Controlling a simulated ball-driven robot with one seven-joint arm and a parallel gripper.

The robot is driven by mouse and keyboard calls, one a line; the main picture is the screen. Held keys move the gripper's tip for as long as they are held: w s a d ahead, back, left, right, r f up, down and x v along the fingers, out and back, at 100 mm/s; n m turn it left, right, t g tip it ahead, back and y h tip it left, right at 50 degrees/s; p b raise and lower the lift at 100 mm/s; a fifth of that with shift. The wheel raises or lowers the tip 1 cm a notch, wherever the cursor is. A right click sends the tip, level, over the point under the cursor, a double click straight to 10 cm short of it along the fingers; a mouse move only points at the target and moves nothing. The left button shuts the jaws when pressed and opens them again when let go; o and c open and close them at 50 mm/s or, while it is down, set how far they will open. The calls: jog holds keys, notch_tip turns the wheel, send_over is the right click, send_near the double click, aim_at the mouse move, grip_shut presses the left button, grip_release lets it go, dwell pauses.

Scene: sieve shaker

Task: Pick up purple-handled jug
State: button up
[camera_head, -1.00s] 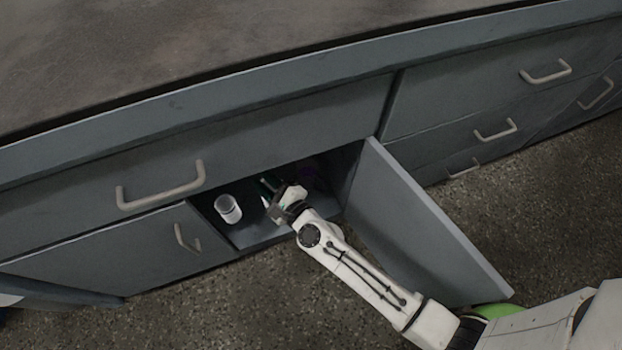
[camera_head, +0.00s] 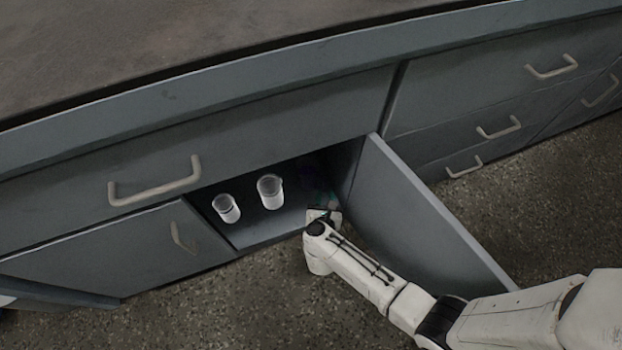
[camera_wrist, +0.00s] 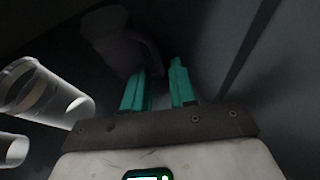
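The purple-handled jug (camera_wrist: 125,50) is dim in the wrist view, inside the dark cabinet just beyond my gripper. Its purple part faces my fingers and its pale part is up and to the left. In the head view it is barely visible in the shadow at the cabinet's right side. My gripper (camera_wrist: 160,82) has two teal fingers, apart with nothing between them. The left fingertip is close to the jug's lower edge; I cannot tell whether they touch. In the head view my gripper (camera_head: 322,212) is at the right part of the cabinet opening.
Two clear beakers, one on the left (camera_head: 226,208) and one in the middle (camera_head: 270,191), stand on the cabinet floor left of my gripper. The open door (camera_head: 420,215) is close on the right of my arm. A drawer front with a handle (camera_head: 155,186) is above the opening.

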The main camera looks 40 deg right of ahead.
aim_at(325, 185)
jog(key=shift+w+r+b+x, duration=0.15)
jog(key=shift+b+x, duration=0.45)
jog(key=shift+x, duration=0.8)
jog(key=shift+w+r+b+x, duration=0.1)
jog(key=shift+b+x, duration=0.45)
jog(key=shift+x, duration=0.85)
jog(key=shift+r, duration=0.1)
grip_shut()
